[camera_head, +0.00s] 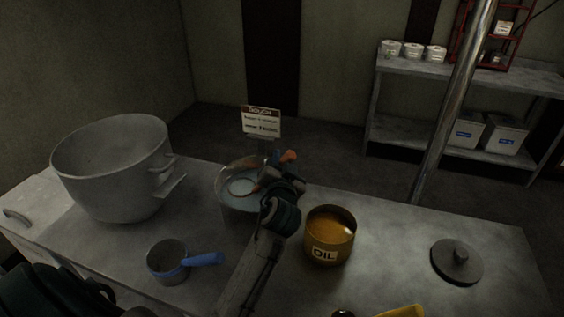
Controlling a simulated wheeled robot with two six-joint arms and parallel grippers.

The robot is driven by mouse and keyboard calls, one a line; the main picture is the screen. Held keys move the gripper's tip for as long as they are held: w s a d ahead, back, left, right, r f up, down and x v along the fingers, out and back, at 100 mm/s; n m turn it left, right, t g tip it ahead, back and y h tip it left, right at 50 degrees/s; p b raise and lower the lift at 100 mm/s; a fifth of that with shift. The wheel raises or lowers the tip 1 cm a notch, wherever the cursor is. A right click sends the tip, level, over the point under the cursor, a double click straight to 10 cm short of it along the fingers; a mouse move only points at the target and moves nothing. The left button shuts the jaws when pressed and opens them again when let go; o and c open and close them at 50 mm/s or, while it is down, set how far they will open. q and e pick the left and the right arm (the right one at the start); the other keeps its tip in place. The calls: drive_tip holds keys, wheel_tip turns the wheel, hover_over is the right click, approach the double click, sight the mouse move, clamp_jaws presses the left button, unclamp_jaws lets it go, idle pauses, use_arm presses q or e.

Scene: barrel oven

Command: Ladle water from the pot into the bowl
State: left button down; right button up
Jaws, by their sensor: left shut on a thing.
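A metal vessel with bluish water (228,200) stands mid-table at the back, partly hidden by my left gripper. A pale round shape, perhaps the ladle's cup, shows inside it. My left gripper (284,183) is at the vessel's right rim, shut on an orange-handled tool (289,156), probably the ladle; its fingertips are hard to make out. A large grey pot (112,180) stands at the left; its inside bottom is hidden. I cannot tell which vessel is the bowl. My right gripper is not in view.
A small blue-handled pan (168,262) lies at front left. A yellow oil can (329,240) stands just right of my arm, and a dark lid (457,261) lies farther right. A sign (261,122) stands behind the water vessel. A metal pole (455,105) rises behind the table.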

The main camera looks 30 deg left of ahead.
use_arm(q)
wheel_tip(320, 180, up, 14)
drive_tip(key=p, duration=1)
drive_tip(key=shift+f, duration=0.2)
